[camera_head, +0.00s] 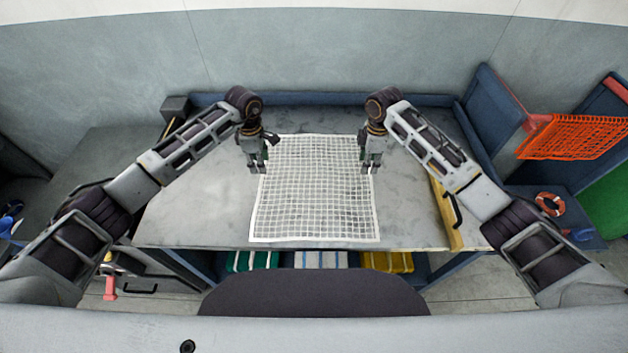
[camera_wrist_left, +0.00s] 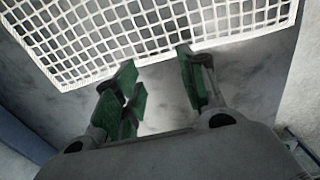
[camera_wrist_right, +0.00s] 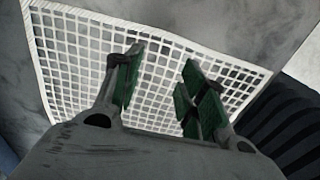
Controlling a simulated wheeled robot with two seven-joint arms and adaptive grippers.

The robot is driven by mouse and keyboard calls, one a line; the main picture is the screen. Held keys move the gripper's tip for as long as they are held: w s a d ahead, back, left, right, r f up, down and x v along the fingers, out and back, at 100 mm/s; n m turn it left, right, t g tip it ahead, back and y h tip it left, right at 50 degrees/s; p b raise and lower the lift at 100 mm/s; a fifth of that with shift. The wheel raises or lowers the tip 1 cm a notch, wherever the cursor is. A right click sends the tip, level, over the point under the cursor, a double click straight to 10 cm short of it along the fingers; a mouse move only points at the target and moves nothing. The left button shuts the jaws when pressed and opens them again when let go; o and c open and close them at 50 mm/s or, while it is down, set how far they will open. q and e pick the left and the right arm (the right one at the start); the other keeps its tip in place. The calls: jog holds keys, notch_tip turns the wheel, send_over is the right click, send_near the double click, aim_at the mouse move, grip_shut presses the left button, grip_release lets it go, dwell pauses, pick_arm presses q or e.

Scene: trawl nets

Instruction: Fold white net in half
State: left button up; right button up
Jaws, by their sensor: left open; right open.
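The white net (camera_head: 316,195) lies flat and spread out on the grey table, a grid with a solid white border. My left gripper (camera_head: 258,170) is open and empty at the net's left edge, toward the far half. In the left wrist view its green-padded fingers (camera_wrist_left: 160,85) are apart near the net's border (camera_wrist_left: 165,52). My right gripper (camera_head: 371,172) is open and empty at the net's right edge, about level with the left one. In the right wrist view its fingers (camera_wrist_right: 160,75) are apart with the net (camera_wrist_right: 75,60) beyond them. Neither gripper holds the net.
The grey table (camera_head: 200,215) is bare on both sides of the net. A yellow panel with a black handle (camera_head: 448,212) lines its right edge. An orange net (camera_head: 575,137) hangs at right. Green, white and yellow bins (camera_head: 387,262) stand below the front edge.

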aim_at(265, 182)
pick_arm(q)
jog(key=shift+f, duration=0.1)
pick_arm(e)
jog(key=shift+f, duration=0.1)
pick_arm(q)
jog(key=shift+w+f, duration=0.1)
jog(key=shift+f, duration=3.9)
pick_arm(e)
jog(key=shift+f, duration=4)
pick_arm(q)
jog(key=shift+f, duration=0.15)
pick_arm(e)
jog(key=shift+f, duration=0.15)
pick_arm(q)
jog(key=shift+c, duration=0.3)
pick_arm(e)
jog(key=shift+c, duration=0.3)
pick_arm(q)
jog(key=shift+f, duration=0.1)
grip_shut()
pick_arm(e)
jog(key=shift+f, duration=0.1)
grip_shut()
pick_arm(q)
jog(key=shift+r, duration=0.25)
pick_arm(e)
jog(key=shift+r, duration=0.25)
